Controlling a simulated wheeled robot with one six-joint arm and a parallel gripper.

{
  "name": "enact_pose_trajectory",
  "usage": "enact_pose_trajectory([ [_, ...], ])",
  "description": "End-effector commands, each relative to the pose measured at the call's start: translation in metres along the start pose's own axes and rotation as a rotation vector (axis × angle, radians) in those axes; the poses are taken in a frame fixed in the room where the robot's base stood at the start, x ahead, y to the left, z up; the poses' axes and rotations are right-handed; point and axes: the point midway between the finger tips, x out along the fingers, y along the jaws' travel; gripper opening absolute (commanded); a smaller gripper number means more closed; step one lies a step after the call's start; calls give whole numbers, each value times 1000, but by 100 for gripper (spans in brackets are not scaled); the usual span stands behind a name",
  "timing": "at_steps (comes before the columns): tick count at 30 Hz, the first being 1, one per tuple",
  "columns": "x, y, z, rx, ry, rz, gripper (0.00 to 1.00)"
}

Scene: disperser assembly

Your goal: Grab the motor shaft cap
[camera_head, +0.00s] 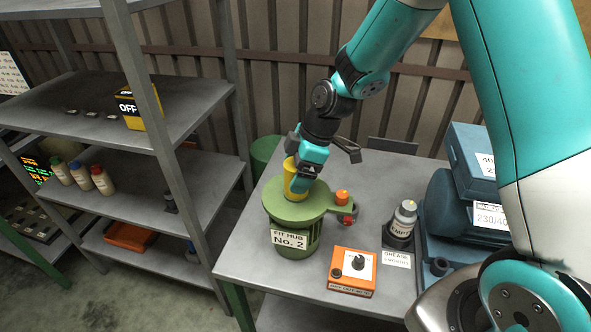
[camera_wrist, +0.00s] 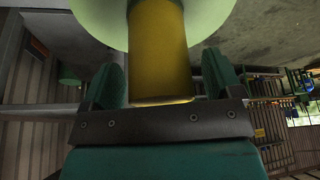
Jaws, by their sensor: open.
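A yellow cylinder, which looks like the motor shaft cap (camera_head: 289,173), stands upright on top of the green hub (camera_head: 292,212) labelled "FIT HUB No. 2". My gripper (camera_head: 305,178) is at the yellow cap and partly hides it in the head view. In the wrist view my gripper (camera_wrist: 162,75) is open, with one finger on each side of the yellow cap (camera_wrist: 158,45). A narrow gap shows between the cap and each finger. The pale green hub (camera_wrist: 88,14) shows beyond the cap.
On the grey table (camera_head: 250,262) stand an orange control box (camera_head: 350,285), a bottle (camera_head: 405,215) in a dark holder and a blue motor (camera_head: 455,215). An orange knob (camera_head: 342,197) sits on the hub's side arm. A shelf (camera_head: 150,200) stands at left.

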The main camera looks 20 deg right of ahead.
Motion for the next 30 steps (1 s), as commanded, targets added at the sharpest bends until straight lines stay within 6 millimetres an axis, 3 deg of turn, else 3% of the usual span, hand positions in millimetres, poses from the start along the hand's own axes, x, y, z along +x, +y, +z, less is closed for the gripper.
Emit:
enact_pose_trajectory([
  [7, 2, 0, 0, 0, 0, 2, 85],
  [14, 2, 0, 0, 1, 0, 2, 32],
  [24, 0, 1, -1, 0, 1, 3, 31],
  [30, -15, 1, -7, 0, 1, 5, 31],
])
